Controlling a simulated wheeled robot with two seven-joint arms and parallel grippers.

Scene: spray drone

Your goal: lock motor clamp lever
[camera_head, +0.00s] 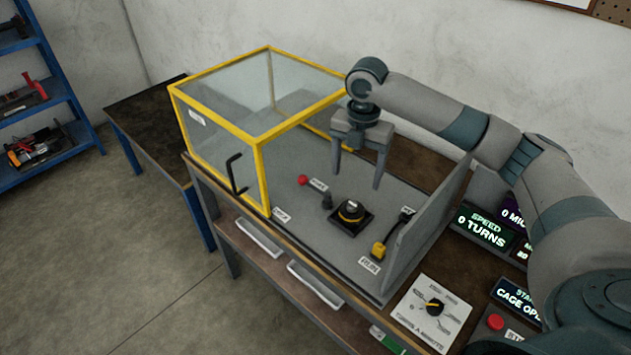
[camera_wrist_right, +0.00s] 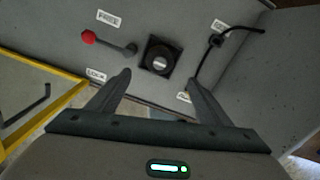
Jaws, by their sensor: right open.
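The motor clamp lever has a red knob (camera_head: 302,180) and a short dark arm with its pivot beside the black motor mount (camera_head: 351,215). In the right wrist view the lever's red knob (camera_wrist_right: 88,37) points left, between a label reading FREE (camera_wrist_right: 108,18) and one that seems to read LOCK (camera_wrist_right: 96,75), a little closer to FREE. My right gripper (camera_head: 357,180) is open and empty, pointing down above the grey deck. In the wrist view its fingertips (camera_wrist_right: 160,76) lie to the lower right of the knob, apart from it. My left gripper is not in view.
A clear cage with a yellow frame (camera_head: 265,140) and black handle (camera_head: 236,174) stands left of the lever. A yellow-tipped black lever (camera_head: 379,249) and a grey upright panel (camera_head: 425,220) are to the right.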

